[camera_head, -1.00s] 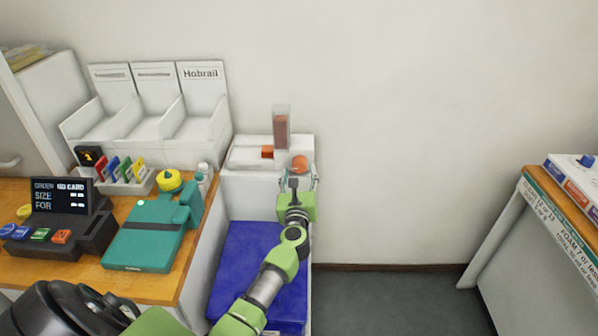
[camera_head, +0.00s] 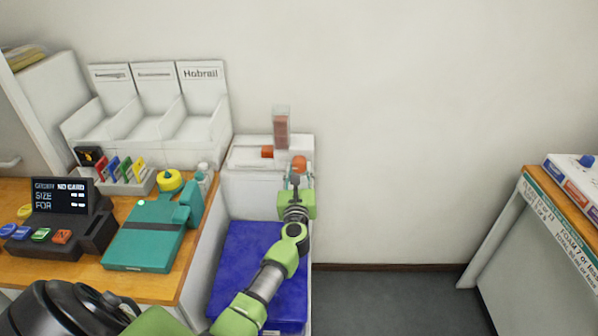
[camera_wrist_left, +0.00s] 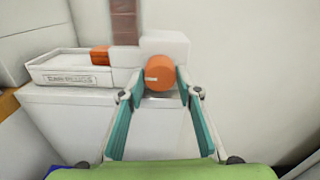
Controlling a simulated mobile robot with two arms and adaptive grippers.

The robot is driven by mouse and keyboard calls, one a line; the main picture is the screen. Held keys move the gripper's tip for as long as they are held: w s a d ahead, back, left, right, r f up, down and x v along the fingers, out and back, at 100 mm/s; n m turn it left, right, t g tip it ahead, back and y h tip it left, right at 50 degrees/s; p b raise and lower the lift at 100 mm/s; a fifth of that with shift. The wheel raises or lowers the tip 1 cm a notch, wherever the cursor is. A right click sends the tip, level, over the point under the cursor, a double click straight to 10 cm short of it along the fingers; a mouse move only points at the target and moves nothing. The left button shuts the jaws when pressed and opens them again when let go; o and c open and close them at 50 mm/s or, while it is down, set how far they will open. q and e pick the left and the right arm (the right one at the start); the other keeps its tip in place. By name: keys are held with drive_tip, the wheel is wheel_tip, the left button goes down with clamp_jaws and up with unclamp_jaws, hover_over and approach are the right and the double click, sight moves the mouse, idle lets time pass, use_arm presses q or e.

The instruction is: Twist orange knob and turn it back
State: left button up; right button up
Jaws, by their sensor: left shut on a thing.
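The orange knob (camera_head: 299,163) sits on the front of a white dispenser (camera_head: 250,152) at the back, beside a clear upright tube (camera_head: 281,128). In the left wrist view the knob (camera_wrist_left: 160,74) shows a short pale mark at its left side. My left gripper (camera_head: 298,176) reaches the knob from the front. In the left wrist view its teal fingers (camera_wrist_left: 160,90) are on either side of the knob, shut on it. My right gripper is not in view.
A teal device (camera_head: 150,235), a dark display unit (camera_head: 62,225) and colored cards (camera_head: 122,170) are on the wooden counter at left. Another counter (camera_head: 560,200) is at right, with open floor between.

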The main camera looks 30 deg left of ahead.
use_arm(q)
drive_tip(key=m+p, duration=0.1)
drive_tip(key=m, duration=0.2)
drive_tip(key=shift+m, duration=0.3)
drive_tip(key=m+p, duration=0.2)
drive_tip(key=m, duration=0.3)
drive_tip(key=m+p, duration=0.1)
drive_tip(key=m, duration=0.4)
drive_tip(key=shift+p, duration=0.4)
drive_tip(key=shift+f+m+p, duration=0.1)
drive_tip(key=shift+m+p, duration=0.45)
drive_tip(key=shift+m, duration=1.35)
drive_tip(key=o, duration=1.1)
